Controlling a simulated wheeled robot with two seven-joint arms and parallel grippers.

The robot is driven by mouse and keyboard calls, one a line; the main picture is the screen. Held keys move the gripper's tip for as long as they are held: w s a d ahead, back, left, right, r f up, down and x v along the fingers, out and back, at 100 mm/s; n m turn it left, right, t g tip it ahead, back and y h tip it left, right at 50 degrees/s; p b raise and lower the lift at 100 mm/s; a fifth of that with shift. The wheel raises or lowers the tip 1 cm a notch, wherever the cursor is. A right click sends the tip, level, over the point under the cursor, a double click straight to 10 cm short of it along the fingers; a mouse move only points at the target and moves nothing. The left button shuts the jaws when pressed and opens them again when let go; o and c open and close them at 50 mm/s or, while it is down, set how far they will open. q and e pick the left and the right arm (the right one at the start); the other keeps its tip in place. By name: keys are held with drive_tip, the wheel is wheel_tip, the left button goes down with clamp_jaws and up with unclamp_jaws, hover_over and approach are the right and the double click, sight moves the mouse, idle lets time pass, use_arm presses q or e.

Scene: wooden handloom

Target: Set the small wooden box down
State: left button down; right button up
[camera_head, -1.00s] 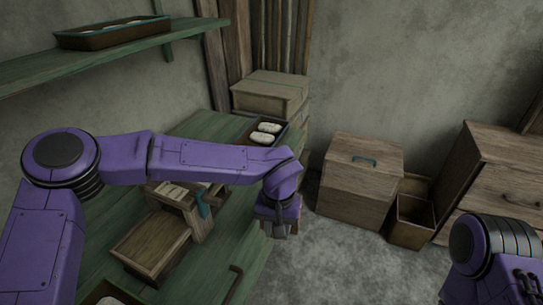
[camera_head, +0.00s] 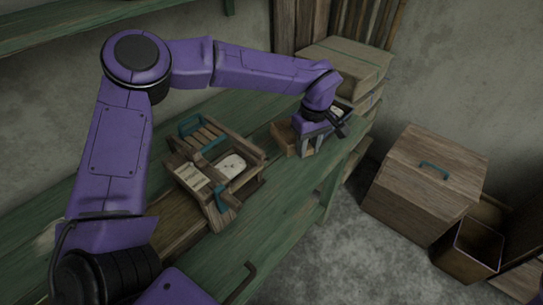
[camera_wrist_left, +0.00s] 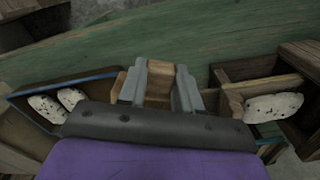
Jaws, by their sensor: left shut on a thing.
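The small wooden box (camera_head: 285,138) is light brown and shows at the far part of the green workbench (camera_head: 290,205), partly hidden by my left gripper (camera_head: 311,147). In the left wrist view, my left gripper (camera_wrist_left: 160,88) has its two grey fingers shut on the box (camera_wrist_left: 158,92), one on each side. The box is over the green bench top; I cannot tell whether its bottom touches it. My right gripper is out of view; only part of its purple arm shows at the lower right.
The wooden handloom (camera_head: 215,170) stands on the bench left of the box. A tray (camera_wrist_left: 50,92) with white speckled pieces is close beside the gripper. A lidded wooden chest (camera_head: 425,185) and an open bin (camera_head: 470,250) stand on the floor.

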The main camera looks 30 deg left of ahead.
use_arm(q)
drive_tip(key=a+n, duration=0.1)
drive_tip(key=w+a+n, duration=0.1)
drive_tip(key=a+n, duration=0.2)
drive_tip(key=a, duration=0.1)
drive_tip(key=shift+w+a+r, duration=0.2)
drive_tip(key=shift+a+r, duration=0.05)
drive_tip(key=shift+r, duration=0.05)
wheel_tip(320, 180, down, 9)
drive_tip(key=shift+f+p, duration=0.15)
drive_tip(key=shift+p, duration=0.15)
drive_tip(key=c, duration=0.8)
unclamp_jaws()
drive_tip(key=shift+f, duration=0.1)
wheel_tip(320, 180, up, 12)
drive_tip(key=shift+r, duration=0.2)
drive_tip(key=shift+f, duration=0.1)
